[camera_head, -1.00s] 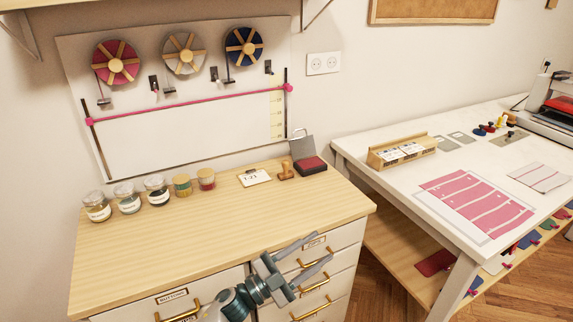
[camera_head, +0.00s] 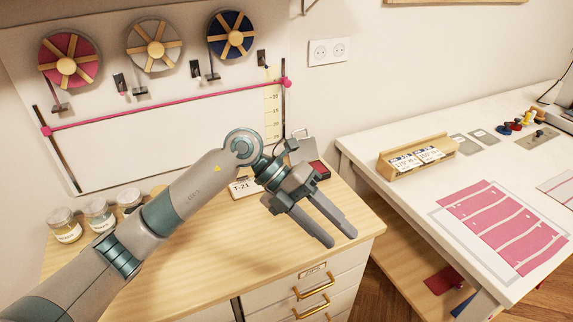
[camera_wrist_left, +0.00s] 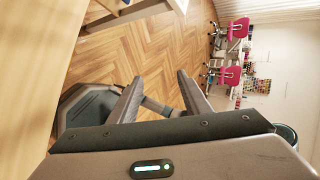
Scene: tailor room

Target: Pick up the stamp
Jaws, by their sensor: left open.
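The wooden stamp is not visible now; my left gripper (camera_head: 340,234) and wrist cover the spot on the wooden cabinet top where it stood. The red ink pad (camera_head: 320,169) shows partly behind the gripper, at the back right of the cabinet top (camera_head: 215,250). My left gripper is open, with its two fingers apart and empty, above the cabinet's right front part and pointing down to the right. In the left wrist view the open fingers (camera_wrist_left: 160,82) show only floor between them. My right gripper is in neither view.
A T-21 card (camera_head: 243,187) lies beside my wrist. Glass jars (camera_head: 100,213) stand at the cabinet's back left, partly behind my arm. The white table (camera_head: 410,200) on the right holds a wooden card holder (camera_head: 418,155) and pink pieces (camera_head: 502,225). The cabinet top's front is clear.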

